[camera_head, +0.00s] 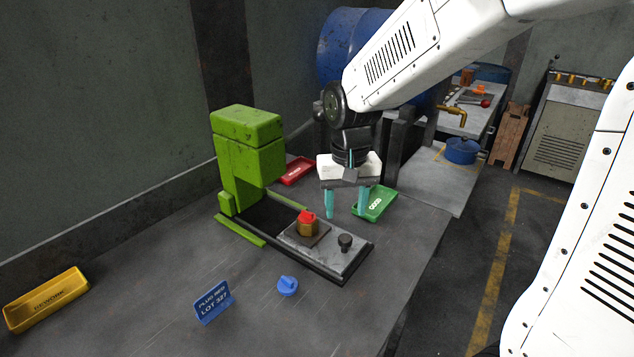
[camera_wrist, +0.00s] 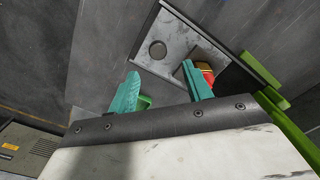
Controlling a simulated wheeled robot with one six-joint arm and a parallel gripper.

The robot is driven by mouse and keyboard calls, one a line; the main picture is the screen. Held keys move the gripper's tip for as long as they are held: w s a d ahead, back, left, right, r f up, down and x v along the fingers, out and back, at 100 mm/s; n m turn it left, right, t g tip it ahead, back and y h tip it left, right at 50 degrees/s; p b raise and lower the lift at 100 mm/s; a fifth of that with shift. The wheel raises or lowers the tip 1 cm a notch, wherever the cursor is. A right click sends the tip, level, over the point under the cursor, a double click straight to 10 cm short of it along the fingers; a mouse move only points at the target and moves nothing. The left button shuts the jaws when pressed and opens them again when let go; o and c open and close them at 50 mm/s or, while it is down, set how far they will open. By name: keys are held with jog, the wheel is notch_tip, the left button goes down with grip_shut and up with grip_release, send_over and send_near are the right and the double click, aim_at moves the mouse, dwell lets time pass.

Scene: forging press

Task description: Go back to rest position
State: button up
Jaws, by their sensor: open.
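My gripper (camera_head: 346,205) is open and empty, its two teal fingers pointing down above the table near the green tray. In the wrist view its fingers (camera_wrist: 165,95) stand apart with nothing between them. The green press (camera_head: 247,160) stands at the left, with its dark base and metal plate (camera_head: 340,255) reaching toward the front. A brass hex part with a red top (camera_head: 307,224) sits on the plate, left of my gripper. It also shows in the wrist view (camera_wrist: 207,75), partly hidden behind a finger.
A green tray (camera_head: 376,205) lies just right of my gripper, and a red tray (camera_head: 296,171) behind. A blue plug (camera_head: 288,286), a blue sign (camera_head: 213,302) and a yellow rework tray (camera_head: 46,300) are at the front. A blue drum (camera_head: 345,40) stands behind my arm.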

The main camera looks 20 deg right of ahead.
jog(key=shift+s, duration=0.25)
jog(key=s+d+r+n, duration=0.1)
jog(key=s+r, duration=0.3)
jog(key=s, duration=0.6)
jog(key=s+d+r+n+t, duration=0.1)
jog(key=s+r, duration=0.3)
jog(key=s, duration=0.6)
jog(key=shift+s+d, duration=0.2)
jog(key=shift+s, duration=0.05)
